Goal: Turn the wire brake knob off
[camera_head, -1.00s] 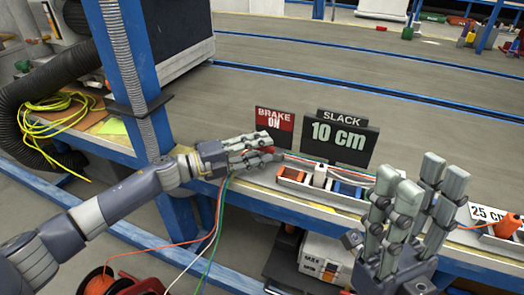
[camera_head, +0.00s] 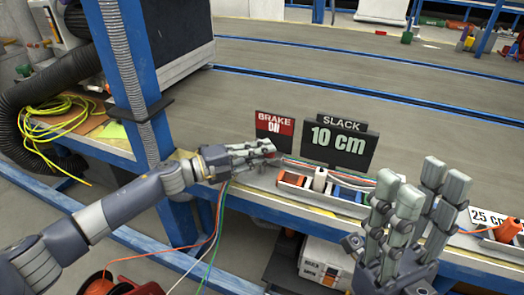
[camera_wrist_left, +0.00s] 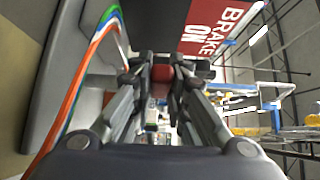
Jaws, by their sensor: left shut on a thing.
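The brake sign (camera_head: 275,124) is a red and black panel reading "BRAKE ON"; it also shows, turned on its side, in the left wrist view (camera_wrist_left: 212,27). My left gripper (camera_head: 268,150) is at the bench edge just below the sign, its fingers pointing right. It is shut on a small red knob (camera_wrist_left: 160,80), seen between the fingertips in the left wrist view. The fingers hide most of the knob. My right gripper (camera_head: 422,190) is raised in front of the bench at the right, its fingers pointing up, apart and empty.
A "SLACK 10 cm" display (camera_head: 340,143) stands right of the brake sign. Orange, white and blue connectors sit in a tray (camera_head: 322,190) below it. Orange, white and green wires (camera_head: 217,215) hang over the bench edge near my left gripper. A blue post (camera_head: 140,90) stands behind my left arm.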

